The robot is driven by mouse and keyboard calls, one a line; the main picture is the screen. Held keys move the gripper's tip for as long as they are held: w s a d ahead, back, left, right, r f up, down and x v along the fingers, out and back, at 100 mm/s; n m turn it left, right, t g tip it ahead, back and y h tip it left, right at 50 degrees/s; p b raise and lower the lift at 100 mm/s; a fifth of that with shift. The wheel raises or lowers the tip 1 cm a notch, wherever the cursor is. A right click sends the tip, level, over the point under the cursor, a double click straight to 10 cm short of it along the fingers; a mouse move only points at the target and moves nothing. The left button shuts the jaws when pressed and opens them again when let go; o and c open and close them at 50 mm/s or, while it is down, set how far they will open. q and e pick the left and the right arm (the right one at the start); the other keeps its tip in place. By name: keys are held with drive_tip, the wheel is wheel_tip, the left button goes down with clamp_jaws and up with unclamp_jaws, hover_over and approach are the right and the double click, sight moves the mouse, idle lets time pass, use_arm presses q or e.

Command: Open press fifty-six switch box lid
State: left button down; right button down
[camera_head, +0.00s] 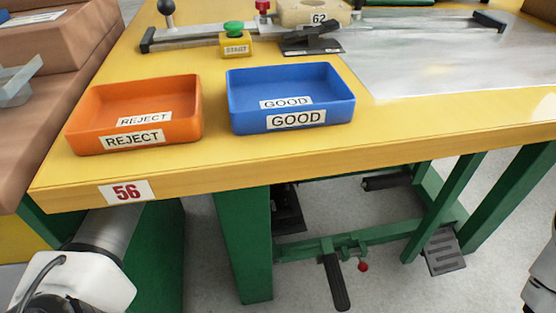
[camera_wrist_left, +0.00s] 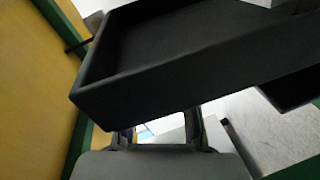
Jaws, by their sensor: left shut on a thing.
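In the left wrist view a dark, hollow, tray-like part (camera_wrist_left: 150,75) with raised edges fills the upper middle; it looks like the switch box lid. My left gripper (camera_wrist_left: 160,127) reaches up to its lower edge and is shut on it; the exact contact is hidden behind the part. A second dark piece (camera_wrist_left: 290,92) shows at the right, possibly the box body. My right gripper is not in view.
An orange REJECT tray (camera_head: 183,120) and a blue GOOD tray (camera_head: 240,118) stand on the yellow tabletop (camera_head: 380,130). A green START button (camera_head: 233,28) is behind them. Green legs (camera_head: 243,240) and a pedal (camera_head: 443,252) are below the table.

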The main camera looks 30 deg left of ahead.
use_arm(q)
drive_tip(key=shift+a+f, duration=0.2)
drive_tip(key=shift+f, duration=0.15)
drive_tip(key=c, duration=0.9)
unclamp_jaws()
drive_tip(key=shift+a, duration=0.15)
drive_tip(key=shift+r, duration=0.1)
drive_tip(key=shift+d+r, duration=0.15)
drive_tip(key=shift+d, duration=0.05)
